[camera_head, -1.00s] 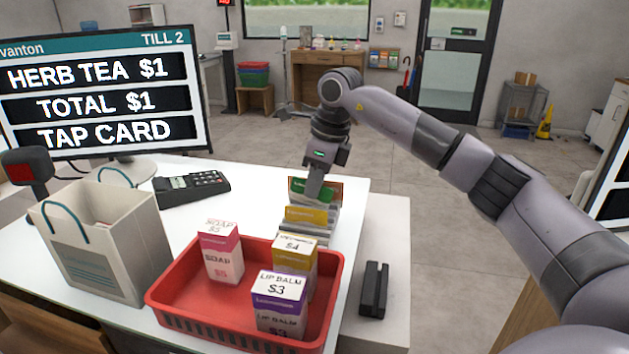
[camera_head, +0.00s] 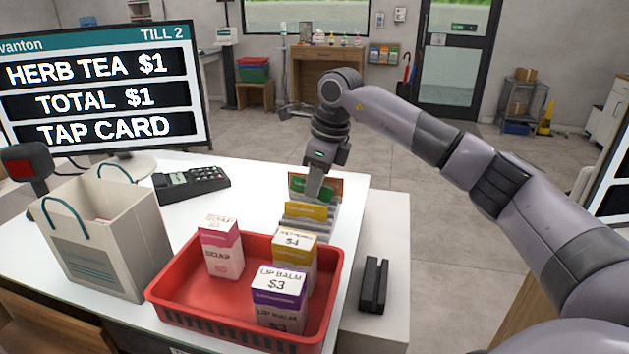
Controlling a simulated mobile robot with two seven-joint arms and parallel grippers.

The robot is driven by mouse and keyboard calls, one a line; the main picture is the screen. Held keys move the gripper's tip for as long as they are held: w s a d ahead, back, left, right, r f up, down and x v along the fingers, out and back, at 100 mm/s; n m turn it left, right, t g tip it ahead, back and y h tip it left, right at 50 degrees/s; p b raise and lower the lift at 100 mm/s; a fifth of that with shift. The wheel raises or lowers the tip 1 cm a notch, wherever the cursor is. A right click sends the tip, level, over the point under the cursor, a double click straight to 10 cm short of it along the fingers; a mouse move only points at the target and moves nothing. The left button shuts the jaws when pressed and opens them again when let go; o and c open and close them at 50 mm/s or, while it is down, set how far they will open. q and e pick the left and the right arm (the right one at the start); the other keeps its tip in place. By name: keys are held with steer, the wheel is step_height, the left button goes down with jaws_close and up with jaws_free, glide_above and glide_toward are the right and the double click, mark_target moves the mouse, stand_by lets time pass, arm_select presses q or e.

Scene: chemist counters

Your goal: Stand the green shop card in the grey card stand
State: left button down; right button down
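A green card (camera_head: 298,186) shows at the back of a tiered card rack (camera_head: 322,228), partly covered by my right gripper. An orange card (camera_head: 335,186) shows beside and behind it, and a yellow card (camera_head: 305,210) stands in front. My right gripper (camera_head: 314,193) points down at the green card, its fingers low against the cards. Whether they are closed on the card cannot be made out. A dark grey slotted block (camera_head: 374,287), which looks like the card stand, sits empty on the lower white ledge at the right. My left gripper is not in view.
A red tray (camera_head: 180,300) with several boxes stands in front of the rack. A paper bag (camera_head: 105,240), card terminal (camera_head: 191,183) and till screen (camera_head: 100,90) are at the left. The white ledge (camera_head: 392,230) around the dark block is mostly clear.

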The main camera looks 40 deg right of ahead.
steer(key=shift+f, duration=0.6)
steer(key=c, duration=1.2)
jaws_free()
steer(key=p+v, duration=0.1)
steer(key=v, duration=0.4)
steer(key=w+p+v, duration=0.1)
steer(key=v, duration=0.4)
steer(key=a+p+v, duration=0.1)
steer(key=v, duration=0.3)
steer(key=shift+w+r, duration=0.25)
steer(key=shift+r, duration=0.4)
